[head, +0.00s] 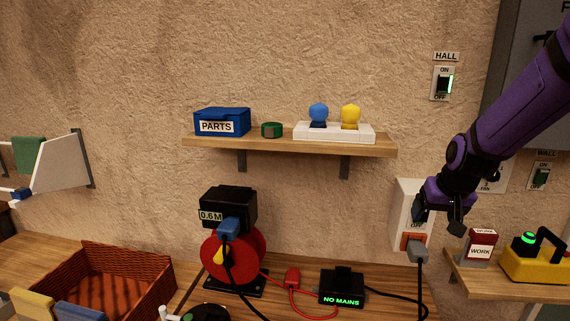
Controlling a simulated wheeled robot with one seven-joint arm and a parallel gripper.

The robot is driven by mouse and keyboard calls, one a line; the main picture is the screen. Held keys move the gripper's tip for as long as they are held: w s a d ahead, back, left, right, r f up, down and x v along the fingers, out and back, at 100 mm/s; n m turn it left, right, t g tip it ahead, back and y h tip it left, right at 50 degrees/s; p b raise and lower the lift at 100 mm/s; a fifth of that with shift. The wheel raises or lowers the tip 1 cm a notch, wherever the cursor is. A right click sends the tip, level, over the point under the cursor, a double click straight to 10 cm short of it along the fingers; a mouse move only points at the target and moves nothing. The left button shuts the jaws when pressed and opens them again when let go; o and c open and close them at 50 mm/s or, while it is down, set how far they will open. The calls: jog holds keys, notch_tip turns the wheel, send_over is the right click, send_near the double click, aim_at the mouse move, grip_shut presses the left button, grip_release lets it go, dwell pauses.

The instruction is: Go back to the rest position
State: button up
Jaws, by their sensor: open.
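My gripper (438,218) is at the right of the head view, at the end of my purple arm. It is open, with nothing seen between its fingers. It is just in front of or beside the white wall socket (402,212), partly hiding it; the exact gap cannot be told. A grey plug (418,252) with a black cable sits at the orange lower part of the socket.
A wooden shelf (290,145) carries a blue PARTS box (222,123). On the bench are a red reel (245,268), a NO MAINS box (342,287) and a wicker basket (115,285). A side shelf at right holds a WORK sign (481,248) and a yellow device (535,263).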

jog(key=s+a+r, duration=0.1)
jog(key=s+r, duration=0.3)
jog(key=s, duration=0.4)
jog(key=s+a+r+n, duration=0.1)
jog(key=s+a+r, duration=0.1)
jog(key=s+r, duration=0.3)
jog(key=s+a+r, duration=0.2)
jog(key=s+r, duration=0.2)
jog(key=s, duration=0.8)
jog(key=shift+s+a+r+n+t, duration=0.2)
jog(key=shift+r+n+t, duration=0.1)
jog(key=shift+r+n, duration=0.1)
